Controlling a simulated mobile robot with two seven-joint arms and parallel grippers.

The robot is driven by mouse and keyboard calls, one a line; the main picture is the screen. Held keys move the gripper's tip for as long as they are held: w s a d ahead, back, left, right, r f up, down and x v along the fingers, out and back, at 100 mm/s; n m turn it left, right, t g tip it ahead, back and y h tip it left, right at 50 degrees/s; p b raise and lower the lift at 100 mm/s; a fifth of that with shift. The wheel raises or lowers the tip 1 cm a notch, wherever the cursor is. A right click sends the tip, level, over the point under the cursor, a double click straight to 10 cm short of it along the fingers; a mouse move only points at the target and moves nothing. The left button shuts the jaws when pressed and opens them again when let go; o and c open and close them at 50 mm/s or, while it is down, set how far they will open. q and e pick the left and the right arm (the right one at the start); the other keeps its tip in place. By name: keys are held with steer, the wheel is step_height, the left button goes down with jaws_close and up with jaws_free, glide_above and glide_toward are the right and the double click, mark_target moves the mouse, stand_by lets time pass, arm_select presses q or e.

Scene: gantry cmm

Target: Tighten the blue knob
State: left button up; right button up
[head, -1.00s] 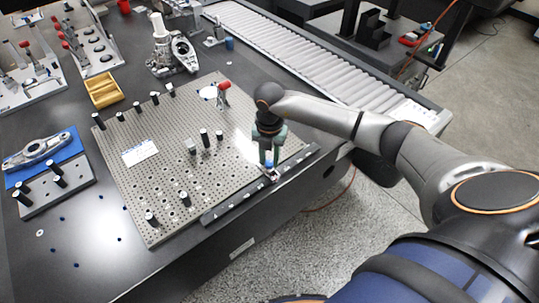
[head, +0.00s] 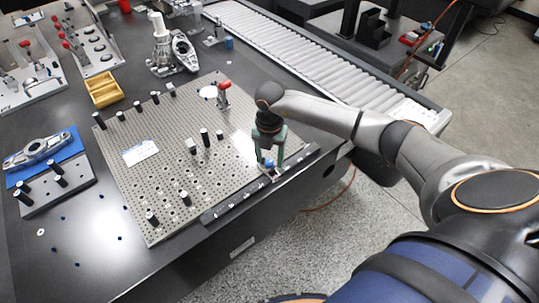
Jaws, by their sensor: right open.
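The blue knob (head: 269,163) sits near the front right edge of the perforated plate (head: 172,183), beside a dark strip with white marks. My right gripper (head: 272,164) points down over the knob, with its green fingers open and apart on either side of it. The fingers partly hide the knob, and I cannot tell whether they touch it. My left gripper is not in view.
Black posts stand on the plate, and a red-handled clamp (head: 223,95) is near its far right corner. A yellow tray (head: 104,90) and a grey casting on a blue mat (head: 44,152) lie to the left. A roller conveyor (head: 310,55) runs behind.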

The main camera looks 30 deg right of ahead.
mark_target(270, 162)
steer(key=shift+r, duration=0.1)
step_height(270, 162, up, 12)
steer(key=shift+r, duration=0.2)
stand_by(0.3)
arm_select(q)
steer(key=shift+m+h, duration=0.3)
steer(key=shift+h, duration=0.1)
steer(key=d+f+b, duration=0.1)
steer(key=b, duration=0.1)
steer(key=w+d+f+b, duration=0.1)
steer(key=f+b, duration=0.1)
steer(key=b, duration=0.1)
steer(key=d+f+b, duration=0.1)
steer(key=b, duration=0.1)
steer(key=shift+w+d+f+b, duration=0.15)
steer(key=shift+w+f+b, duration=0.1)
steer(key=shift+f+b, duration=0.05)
arm_select(e)
step_height(270, 162, down, 13)
steer(key=n, duration=0.9)
steer(key=shift+r, duration=0.15)
steer(key=shift+c, duration=0.4)
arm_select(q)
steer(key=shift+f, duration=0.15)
arm_select(e)
jaws_close()
